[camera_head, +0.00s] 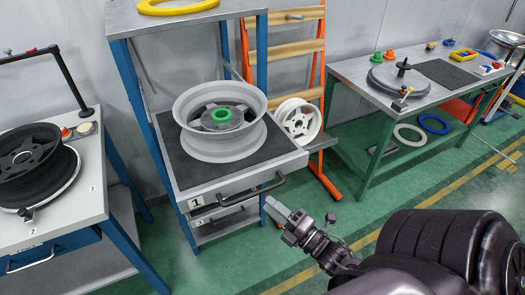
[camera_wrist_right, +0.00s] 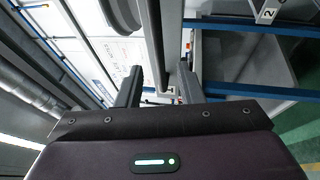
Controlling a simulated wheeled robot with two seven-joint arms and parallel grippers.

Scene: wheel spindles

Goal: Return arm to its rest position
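My right gripper (camera_head: 278,210) shows at the lower middle of the head view, in front of the workbench labelled 1 and just right of its black drawer handle (camera_head: 250,191). In the wrist view its two fingers (camera_wrist_right: 160,88) stand apart with nothing held between them. A grey edge of the bench shows beyond them. My right arm comes in from the lower right. My left gripper and arm are not in view.
A grey wheel rim (camera_head: 220,147) with a green hub piece (camera_head: 222,115) sits on the middle bench's black mat. A left bench (camera_head: 65,220) holds a dark wheel (camera_head: 30,165). A right bench (camera_head: 345,72) holds a grey disc.

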